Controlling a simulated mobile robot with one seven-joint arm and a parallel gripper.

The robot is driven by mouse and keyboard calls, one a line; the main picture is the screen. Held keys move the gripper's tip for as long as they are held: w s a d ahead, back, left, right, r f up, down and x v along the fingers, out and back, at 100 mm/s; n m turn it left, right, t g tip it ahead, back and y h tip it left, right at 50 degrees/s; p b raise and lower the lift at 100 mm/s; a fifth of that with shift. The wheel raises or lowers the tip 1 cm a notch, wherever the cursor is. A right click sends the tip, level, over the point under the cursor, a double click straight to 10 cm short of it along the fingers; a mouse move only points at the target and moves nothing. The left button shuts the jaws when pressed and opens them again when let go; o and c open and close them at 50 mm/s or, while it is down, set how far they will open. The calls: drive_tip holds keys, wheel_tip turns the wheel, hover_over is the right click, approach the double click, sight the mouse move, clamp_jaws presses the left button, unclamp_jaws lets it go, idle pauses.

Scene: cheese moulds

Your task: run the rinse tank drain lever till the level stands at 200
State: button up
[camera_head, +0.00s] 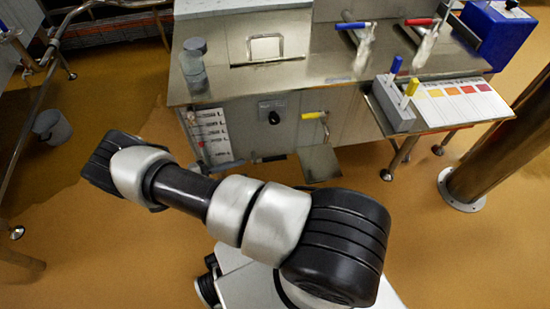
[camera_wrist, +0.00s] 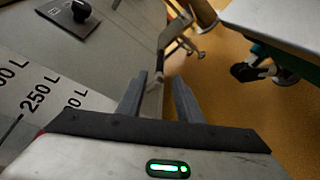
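The rinse tank (camera_head: 245,115) has a white level scale (camera_head: 209,135) on its front, marked in litres. A small red mark shows near its left side; its exact reading is too small to tell. The scale is close in the wrist view (camera_wrist: 45,105), with 250 L readable. A yellow-handled lever (camera_head: 314,115) sticks out right of the black knob (camera_head: 274,117). A dark bar (camera_head: 269,159) shows at the tank's lower edge. My gripper (camera_wrist: 160,75) is open beside the tank front; a thin grey bar (camera_wrist: 161,45) lies beyond and between its fingers. I cannot tell whether they touch.
A grey holder (camera_head: 393,108) with blue and yellow handles stands on the right bench, by a colour chart (camera_head: 462,100). A metal post (camera_head: 495,160) stands at right. A bucket (camera_head: 52,126) is on the floor at left. Open floor lies in front.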

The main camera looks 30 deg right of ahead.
sight(269, 160)
drive_tip(key=b+x, duration=0.1)
drive_tip(key=x, duration=1.3)
drive_tip(key=shift+d+f, duration=0.1)
drive_tip(key=shift+d, duration=0.2)
clamp_jaws()
